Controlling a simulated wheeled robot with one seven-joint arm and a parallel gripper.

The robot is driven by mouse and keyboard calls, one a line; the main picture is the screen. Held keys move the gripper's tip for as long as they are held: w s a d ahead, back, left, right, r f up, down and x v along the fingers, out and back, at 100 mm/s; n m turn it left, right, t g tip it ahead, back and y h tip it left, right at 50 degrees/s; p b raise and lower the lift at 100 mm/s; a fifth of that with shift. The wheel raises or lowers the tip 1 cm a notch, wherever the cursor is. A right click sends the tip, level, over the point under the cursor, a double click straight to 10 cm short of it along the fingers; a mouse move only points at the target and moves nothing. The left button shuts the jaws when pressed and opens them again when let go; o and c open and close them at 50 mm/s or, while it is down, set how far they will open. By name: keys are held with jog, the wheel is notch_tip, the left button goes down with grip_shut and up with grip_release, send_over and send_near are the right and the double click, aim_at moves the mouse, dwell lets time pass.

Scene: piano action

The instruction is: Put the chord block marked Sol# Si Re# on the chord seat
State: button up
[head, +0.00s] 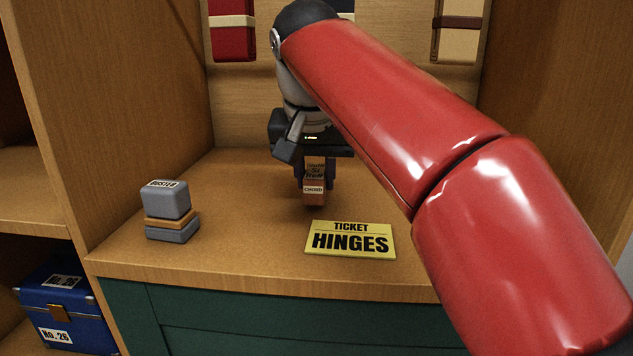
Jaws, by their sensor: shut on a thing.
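My gripper (315,178) points down at the back middle of the wooden bench and is shut on a small tan block (315,167). The block has about three short lines of dark lettering, which look like Sol# Si Re# but are too small to read surely. Directly below it is a reddish-brown piece with a white label reading CHORD (313,189), which looks like the chord seat. The block's lower edge meets or nearly meets this piece in the picture. I cannot tell whether they touch. My wrist and dark fingers hide the block's top and sides.
A grey duster (167,200) with a tan band stands at the left of the bench. A yellow ticket reading HINGES (351,240) lies in front, right of the seat. A blue box (60,305) sits on a lower shelf at left. Wooden side walls flank the bench.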

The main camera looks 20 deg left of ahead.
jog(key=shift+f, duration=0.65)
jog(key=o, duration=1)
jog(key=shift+f, duration=0.1)
jog(key=shift+c, duration=0.2)
